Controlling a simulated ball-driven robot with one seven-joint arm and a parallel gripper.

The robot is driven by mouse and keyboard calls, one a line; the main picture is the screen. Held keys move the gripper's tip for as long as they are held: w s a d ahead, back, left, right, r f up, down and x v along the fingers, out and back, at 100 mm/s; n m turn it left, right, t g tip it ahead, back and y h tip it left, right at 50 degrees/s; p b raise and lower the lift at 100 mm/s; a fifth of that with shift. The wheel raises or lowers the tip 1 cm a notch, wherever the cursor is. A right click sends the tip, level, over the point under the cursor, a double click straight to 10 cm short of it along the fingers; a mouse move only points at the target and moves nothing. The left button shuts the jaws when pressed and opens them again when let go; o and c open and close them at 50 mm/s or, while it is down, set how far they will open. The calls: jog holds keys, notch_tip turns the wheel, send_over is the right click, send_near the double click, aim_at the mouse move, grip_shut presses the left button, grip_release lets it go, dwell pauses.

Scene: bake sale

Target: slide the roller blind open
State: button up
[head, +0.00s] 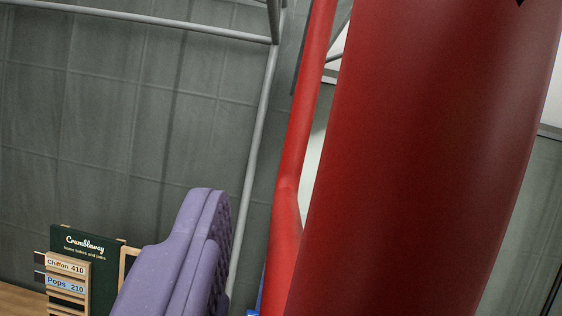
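No roller blind that I can make out for certain is in view. A purple padded shape with a dimpled right face (185,255) rises from the bottom edge, left of centre. It looks like one finger of my gripper, with no second finger visible. A large smooth red cylinder (425,160) fills the right half, very close and tilted. A thinner bent red bar (295,150) runs along its left side. I cannot tell what the red parts belong to. A gap shows between the purple shape and the red bar.
Grey metal poles (258,135) cross in front of a grey panelled wall (120,110).

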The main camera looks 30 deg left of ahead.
jog(key=shift+w+a+r, duration=0.2)
jog(key=shift+w, duration=0.1)
grip_shut()
notch_tip(320, 180, down, 29)
jog(key=b, duration=2.5)
jog(key=shift+f, duration=0.15)
grip_release()
